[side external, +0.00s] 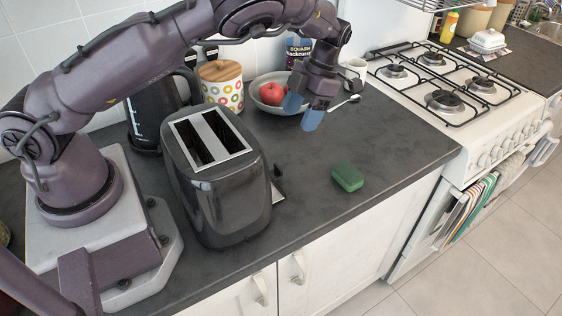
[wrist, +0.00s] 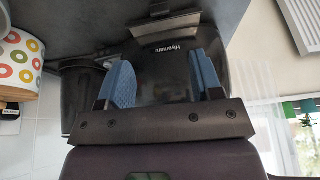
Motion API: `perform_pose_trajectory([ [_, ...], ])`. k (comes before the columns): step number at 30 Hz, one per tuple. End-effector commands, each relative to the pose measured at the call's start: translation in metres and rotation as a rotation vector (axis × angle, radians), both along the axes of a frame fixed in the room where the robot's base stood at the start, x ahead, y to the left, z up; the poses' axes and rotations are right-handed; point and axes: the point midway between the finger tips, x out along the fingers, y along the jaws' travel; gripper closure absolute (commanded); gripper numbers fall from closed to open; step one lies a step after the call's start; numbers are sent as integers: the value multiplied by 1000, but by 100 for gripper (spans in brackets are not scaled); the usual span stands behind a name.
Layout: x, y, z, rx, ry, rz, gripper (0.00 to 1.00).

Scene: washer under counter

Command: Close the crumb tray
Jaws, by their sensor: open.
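The black toaster (side external: 218,185) stands on the dark counter, with two slots in its metal top. Its crumb tray (side external: 278,188) sticks out low on the toaster's right side, partly hidden by the toaster body. In the wrist view the crumb tray (wrist: 165,23) shows as a grey metal strip protruding from the toaster (wrist: 165,60) at the top. My gripper (side external: 302,112) has two blue fingers. It is open and empty, above the counter to the right of the toaster and apart from the tray. In the wrist view the gripper (wrist: 163,80) faces the toaster's end.
A green sponge (side external: 347,178) lies on the counter right of the toaster. Behind are a bowl (side external: 268,108) with red fruit, a dotted canister (side external: 222,88), a dark kettle (side external: 150,108) and a white mug (side external: 356,70). A stove (side external: 450,95) stands at right. Counter between toaster and sponge is mostly clear.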

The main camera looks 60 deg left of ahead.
Motion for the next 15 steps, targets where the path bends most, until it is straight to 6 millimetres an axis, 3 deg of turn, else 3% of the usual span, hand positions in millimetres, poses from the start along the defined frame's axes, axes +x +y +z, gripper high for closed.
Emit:
perform_pose_trajectory([
  [7,-7,0,-17,16,5,37,40],
  [15,-29,0,-68,18,7,35,40],
])
